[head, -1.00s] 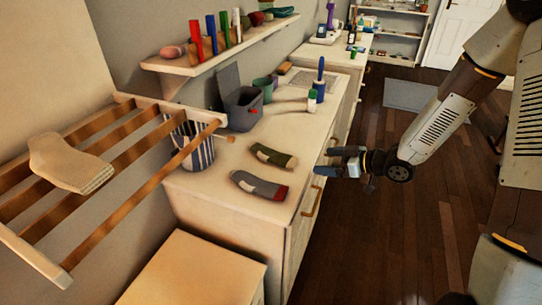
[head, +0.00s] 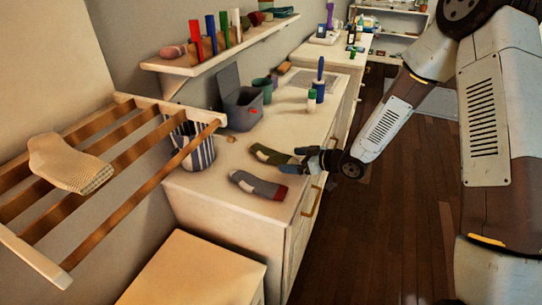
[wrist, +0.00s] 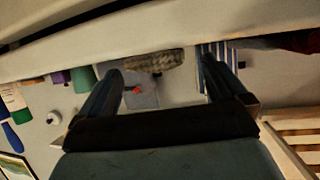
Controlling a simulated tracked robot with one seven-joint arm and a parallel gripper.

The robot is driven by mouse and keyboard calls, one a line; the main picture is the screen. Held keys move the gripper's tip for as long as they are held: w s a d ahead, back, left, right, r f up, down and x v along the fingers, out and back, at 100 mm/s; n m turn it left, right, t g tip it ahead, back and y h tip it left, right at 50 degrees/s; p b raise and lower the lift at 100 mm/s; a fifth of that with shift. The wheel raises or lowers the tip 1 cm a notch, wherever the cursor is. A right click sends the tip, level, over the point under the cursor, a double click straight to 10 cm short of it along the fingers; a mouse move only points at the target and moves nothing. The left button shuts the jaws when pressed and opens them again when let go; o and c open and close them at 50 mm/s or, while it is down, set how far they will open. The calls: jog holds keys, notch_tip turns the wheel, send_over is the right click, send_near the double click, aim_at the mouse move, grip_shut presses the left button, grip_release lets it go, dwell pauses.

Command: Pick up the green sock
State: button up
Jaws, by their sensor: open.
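The green sock (head: 266,153) lies on the white counter. It is dark green with a pale patch, and its near end is partly hidden by my gripper (head: 297,160). In the wrist view, which looks upside down, a greyish knitted end, which looks like that sock's (wrist: 155,60), shows between the two blue fingers (wrist: 163,68) of my gripper. The fingers are apart, one on each side of it in the picture. I cannot tell whether they touch it.
A grey sock with a red end (head: 258,186) lies just nearer on the counter (head: 225,217). A cream sock (head: 68,165) lies on the wooden rack (head: 160,165) at left.

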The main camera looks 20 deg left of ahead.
jog(key=shift+w+a+f, duration=0.2)
jog(key=shift+a+f, duration=0.1)
jog(key=shift+a, duration=0.35)
jog(key=c, duration=1.1)
